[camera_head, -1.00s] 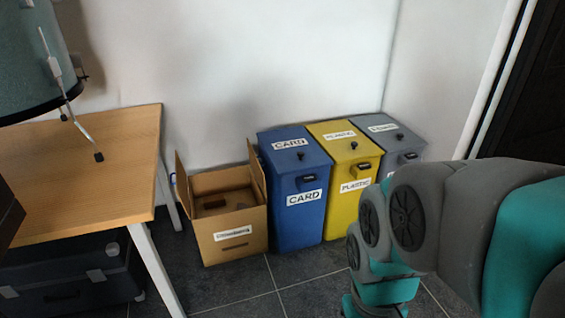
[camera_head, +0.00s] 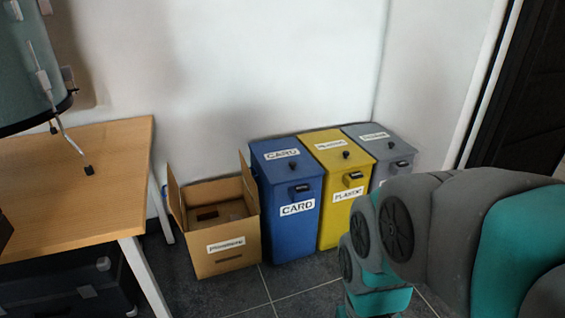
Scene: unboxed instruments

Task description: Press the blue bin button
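The blue bin (camera_head: 296,236) stands against the back wall, with a white CARD label on its front and another on its lid. A small black knob (camera_head: 292,165) sits on top of its lid, and a dark button-like piece (camera_head: 302,188) is on its upper front. Both are in plain view and nothing touches them. My grey and teal arm fills the lower right of the view, to the right of the blue bin and apart from it. My gripper is not in view.
A yellow bin (camera_head: 327,212) and a grey bin (camera_head: 391,155) stand right of the blue one. An open cardboard box (camera_head: 226,266) is at its left. A wooden table (camera_head: 95,185) with a dark case (camera_head: 60,290) under it is at left. Tiled floor is clear in front.

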